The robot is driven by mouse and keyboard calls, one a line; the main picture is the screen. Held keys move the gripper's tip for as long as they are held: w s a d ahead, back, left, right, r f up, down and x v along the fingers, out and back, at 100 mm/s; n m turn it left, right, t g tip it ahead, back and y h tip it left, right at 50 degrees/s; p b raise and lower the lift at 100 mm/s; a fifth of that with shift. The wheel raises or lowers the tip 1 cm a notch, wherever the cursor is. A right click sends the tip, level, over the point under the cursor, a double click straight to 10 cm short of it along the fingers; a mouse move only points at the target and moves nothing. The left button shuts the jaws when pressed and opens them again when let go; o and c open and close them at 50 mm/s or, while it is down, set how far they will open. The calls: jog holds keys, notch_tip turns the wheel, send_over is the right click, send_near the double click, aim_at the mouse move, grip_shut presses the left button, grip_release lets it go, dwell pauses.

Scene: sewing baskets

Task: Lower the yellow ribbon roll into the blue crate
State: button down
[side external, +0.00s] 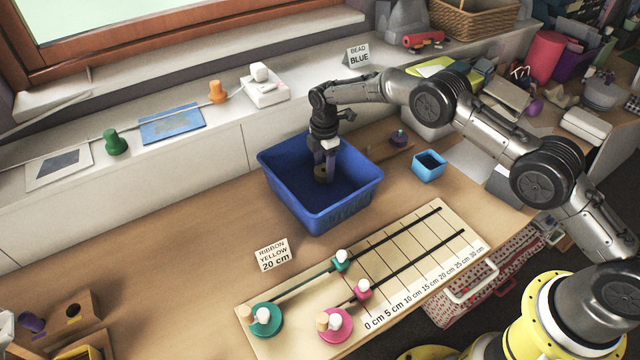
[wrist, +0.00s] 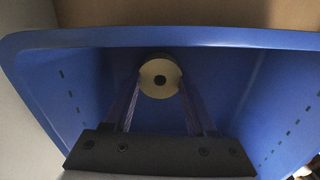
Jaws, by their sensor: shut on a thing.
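The blue crate (side external: 345,213) stands on the wooden table near the back wall, and its walls also fill much of the wrist view (wrist: 265,40). My gripper (side external: 324,178) points down inside the crate. It is shut on the yellow ribbon roll (side external: 319,171), which sits between the fingertips below the crate's rim. In the wrist view the roll (wrist: 148,78) shows as a pale yellow disc with a dark centre hole, between the two fingers (wrist: 160,85). I cannot tell whether the roll touches the crate floor. I see nothing else in the crate.
A measuring board (side external: 400,260) with teal and pink spools lies in front of the crate. A small card (side external: 272,254) reads "RIBBON YELLOW 20 cm". A small light-blue box (side external: 429,167) stands right of the crate.

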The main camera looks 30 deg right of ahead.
jog(key=shift+f, duration=0.4)
dwell(0.3)
jog(key=shift+c, duration=0.6)
grip_release()
